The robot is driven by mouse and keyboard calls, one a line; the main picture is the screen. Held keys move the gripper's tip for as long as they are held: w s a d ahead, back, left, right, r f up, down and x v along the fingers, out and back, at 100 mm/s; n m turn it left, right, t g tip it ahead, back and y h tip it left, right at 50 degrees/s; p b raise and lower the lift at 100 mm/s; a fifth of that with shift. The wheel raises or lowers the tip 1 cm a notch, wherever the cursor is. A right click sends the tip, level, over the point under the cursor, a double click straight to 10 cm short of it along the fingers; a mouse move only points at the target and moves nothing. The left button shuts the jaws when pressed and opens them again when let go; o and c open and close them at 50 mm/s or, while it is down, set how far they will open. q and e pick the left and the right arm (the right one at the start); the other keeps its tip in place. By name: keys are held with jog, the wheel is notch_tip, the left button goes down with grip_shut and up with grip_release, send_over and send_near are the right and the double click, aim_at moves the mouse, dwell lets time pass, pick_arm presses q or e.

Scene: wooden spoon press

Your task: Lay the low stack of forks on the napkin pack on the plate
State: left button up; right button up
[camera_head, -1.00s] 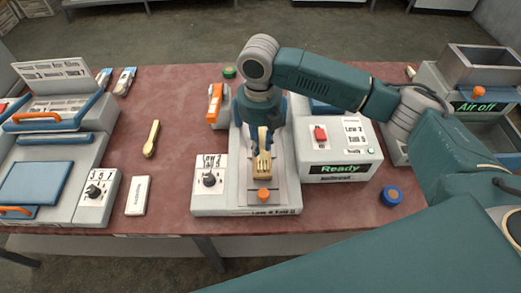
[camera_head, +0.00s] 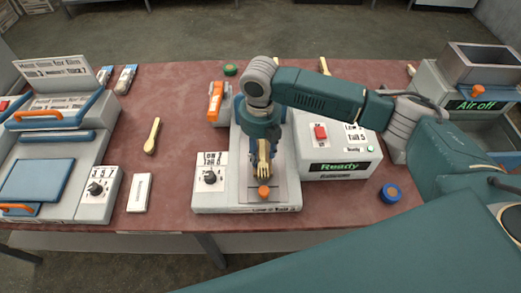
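My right gripper (camera_head: 264,143) is over the middle press, pointing down, with its fingers close around a pale wooden stack of forks (camera_head: 264,170). The tines point toward the front of the press, and the fingers and wrist hide the handles. The stack is at or just above the grey plate (camera_head: 284,190); I cannot tell whether it touches. A napkin pack beneath the forks cannot be made out. A flat white block (camera_head: 139,193) lies on the table to the left; I cannot tell whether it is a napkin pack. My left gripper is not in view.
The press has an orange knob (camera_head: 264,192) in front and a dial panel (camera_head: 210,175) at left. A wooden spoon (camera_head: 152,136) and a blue roll (camera_head: 390,193) lie on the red table.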

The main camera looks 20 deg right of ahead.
aim_at(260, 153)
jog(key=shift+r, duration=0.6)
notch_tip(260, 153, up, 11)
jog(key=b, duration=0.2)
jog(key=shift+b, duration=0.35)
